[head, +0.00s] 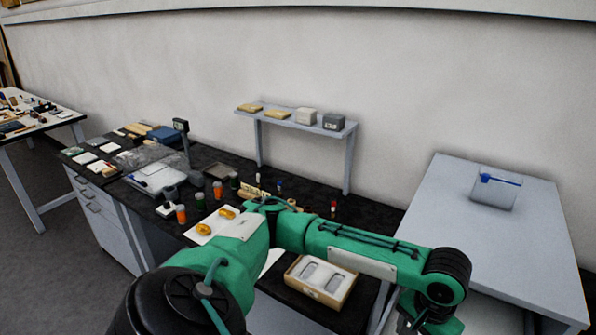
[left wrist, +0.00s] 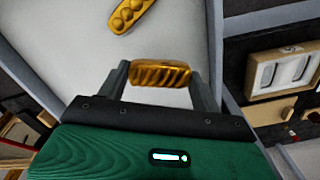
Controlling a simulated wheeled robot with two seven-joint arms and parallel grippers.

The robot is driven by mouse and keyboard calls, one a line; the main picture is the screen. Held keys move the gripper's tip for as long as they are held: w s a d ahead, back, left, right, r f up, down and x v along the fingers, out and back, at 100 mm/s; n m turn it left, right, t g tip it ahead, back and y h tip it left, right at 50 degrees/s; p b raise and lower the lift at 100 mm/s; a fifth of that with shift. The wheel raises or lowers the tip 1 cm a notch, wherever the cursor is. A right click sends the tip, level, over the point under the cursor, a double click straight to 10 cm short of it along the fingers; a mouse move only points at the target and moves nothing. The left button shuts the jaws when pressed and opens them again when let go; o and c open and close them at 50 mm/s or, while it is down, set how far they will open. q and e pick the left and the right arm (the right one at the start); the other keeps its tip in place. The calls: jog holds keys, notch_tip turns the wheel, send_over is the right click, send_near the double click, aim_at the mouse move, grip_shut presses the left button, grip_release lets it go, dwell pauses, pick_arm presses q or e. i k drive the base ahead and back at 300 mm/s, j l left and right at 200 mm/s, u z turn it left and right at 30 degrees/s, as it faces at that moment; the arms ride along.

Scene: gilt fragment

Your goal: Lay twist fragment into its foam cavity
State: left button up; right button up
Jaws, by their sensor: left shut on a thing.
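The twist fragment (left wrist: 160,74), a gold rope-like piece, is held crosswise between the fingertips of my left gripper (left wrist: 160,76), which is shut on it. A pale surface is behind it. The foam box (head: 318,282) is on the dark bench in the head view, with two pale elongated cavities. It also shows at the right of the left wrist view (left wrist: 262,97), apart from the fragment; both cavities look empty there. In the head view my green arm crosses in front, and I cannot make out the held fragment clearly. My right gripper is not in view.
A gold beaded fragment (left wrist: 128,15) lies on the pale surface. Orange-topped jars (head: 181,214) and small bottles stand on the bench behind my arm. A wall shelf (head: 290,122) holds small boxes.

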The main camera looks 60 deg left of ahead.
aim_at(334, 286)
jog(key=u, duration=1.65)
